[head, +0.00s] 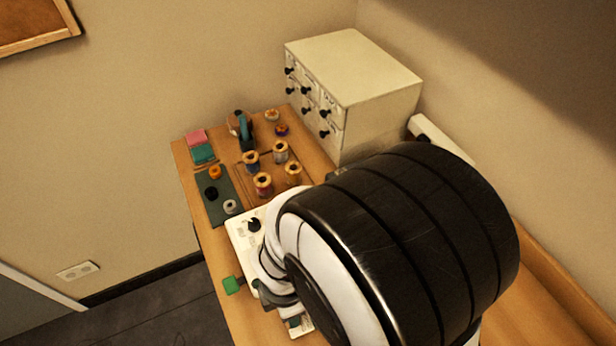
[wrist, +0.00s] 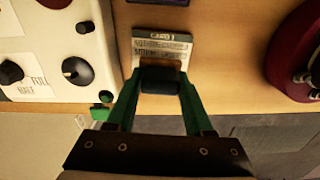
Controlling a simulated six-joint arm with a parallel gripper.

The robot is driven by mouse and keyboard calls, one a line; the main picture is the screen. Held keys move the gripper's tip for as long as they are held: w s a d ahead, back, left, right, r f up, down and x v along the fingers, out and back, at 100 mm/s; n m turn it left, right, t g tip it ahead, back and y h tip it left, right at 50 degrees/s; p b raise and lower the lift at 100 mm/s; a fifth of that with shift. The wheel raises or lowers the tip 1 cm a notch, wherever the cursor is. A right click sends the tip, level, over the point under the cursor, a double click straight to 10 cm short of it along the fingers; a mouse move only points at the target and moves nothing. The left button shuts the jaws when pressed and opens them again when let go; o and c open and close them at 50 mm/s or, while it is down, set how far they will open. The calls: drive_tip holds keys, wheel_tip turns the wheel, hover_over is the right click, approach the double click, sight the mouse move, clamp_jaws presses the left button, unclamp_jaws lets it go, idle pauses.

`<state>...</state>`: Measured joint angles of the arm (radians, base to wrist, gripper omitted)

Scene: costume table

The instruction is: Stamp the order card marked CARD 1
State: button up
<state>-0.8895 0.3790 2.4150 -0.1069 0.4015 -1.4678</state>
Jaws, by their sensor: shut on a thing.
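The order card (wrist: 160,44), a pale card with a "CARD 1" heading and darker lines of print, lies on the wooden table in the wrist view. My gripper (wrist: 160,86) has green fingers shut on a dark blue, rounded block, which looks like the stamp (wrist: 160,76). The stamp overlaps the card's lower edge in this view. I cannot tell whether it touches the card, and its underside is hidden. In the head view my arm hides the gripper and the stamp.
A white panel with black knobs (wrist: 30,50) stands left of the card, also in the head view (head: 240,232). A dark red round object (wrist: 298,55) is at right. Thread spools (head: 263,184) and a cream drawer cabinet (head: 350,75) stand farther back. The table's front edge is near.

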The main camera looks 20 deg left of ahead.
drive_tip(key=shift+f, duration=0.6)
idle(1.1)
drive_tip(key=shift+r, duration=3.55)
drive_tip(key=w+d+r+m, duration=1.8)
drive_tip(key=d+m, duration=0.2)
drive_tip(key=m, duration=0.6)
drive_tip(key=shift+d, duration=0.25)
